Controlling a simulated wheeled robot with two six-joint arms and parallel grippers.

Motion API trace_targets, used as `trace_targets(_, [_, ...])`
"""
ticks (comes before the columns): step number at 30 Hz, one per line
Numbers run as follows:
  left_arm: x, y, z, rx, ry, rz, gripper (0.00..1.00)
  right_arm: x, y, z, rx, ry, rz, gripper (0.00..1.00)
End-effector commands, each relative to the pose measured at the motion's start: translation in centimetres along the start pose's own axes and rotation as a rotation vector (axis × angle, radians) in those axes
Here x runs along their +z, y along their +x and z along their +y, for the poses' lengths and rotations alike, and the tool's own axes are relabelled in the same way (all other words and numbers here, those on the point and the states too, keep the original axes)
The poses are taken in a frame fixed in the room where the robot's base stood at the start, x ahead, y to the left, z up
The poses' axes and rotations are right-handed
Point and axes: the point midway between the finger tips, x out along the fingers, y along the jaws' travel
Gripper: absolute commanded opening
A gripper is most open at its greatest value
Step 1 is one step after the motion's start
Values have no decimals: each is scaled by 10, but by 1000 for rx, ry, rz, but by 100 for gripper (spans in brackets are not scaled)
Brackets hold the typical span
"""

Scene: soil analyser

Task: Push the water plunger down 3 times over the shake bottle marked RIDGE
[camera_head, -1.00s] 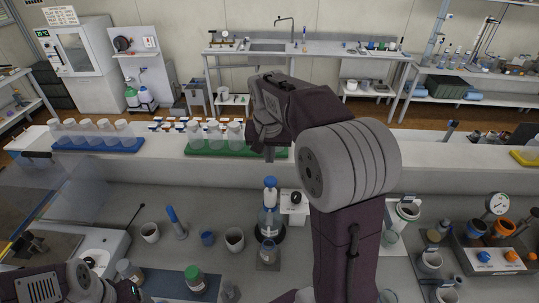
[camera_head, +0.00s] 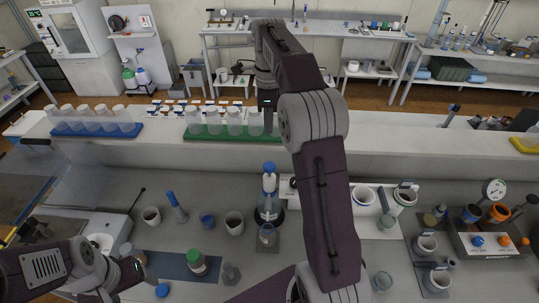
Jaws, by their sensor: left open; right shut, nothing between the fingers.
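The water dispenser bottle with the blue plunger top (camera_head: 269,170) stands upright at the middle of the bench. A small clear shake bottle (camera_head: 267,236) stands just in front of it on a grey pad; I cannot read its marking. My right gripper (camera_head: 268,127) is shut and empty, pointing down by the right end of the green rack, beyond the plunger and apart from it. My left gripper (camera_head: 138,279) is open at the lower left, near the blue-grey mat, holding nothing.
A green rack (camera_head: 205,135) and a blue rack (camera_head: 75,132) of clear bottles stand on the raised shelf. A green-capped bottle (camera_head: 196,261) stands on the mat (camera_head: 170,262), with a blue cap (camera_head: 162,291) nearby. White cups and a blue-handled tool (camera_head: 175,207) are left of the dispenser.

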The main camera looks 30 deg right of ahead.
Motion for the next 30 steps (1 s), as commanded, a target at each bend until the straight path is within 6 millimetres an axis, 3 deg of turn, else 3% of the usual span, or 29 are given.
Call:
trace_targets(12, [0, 2, 0, 0, 0, 0, 76, -2, 10, 0, 4, 2, 2, 0])
trace_targets(19, [1, 6, 0, 0, 0, 0, 76, -2, 54, 1, 8, 1, 3, 0])
trace_targets(30, [-1, -7, 0, 0, 0, 0, 76, -2, 123, 1, 6, 1, 3, 0])
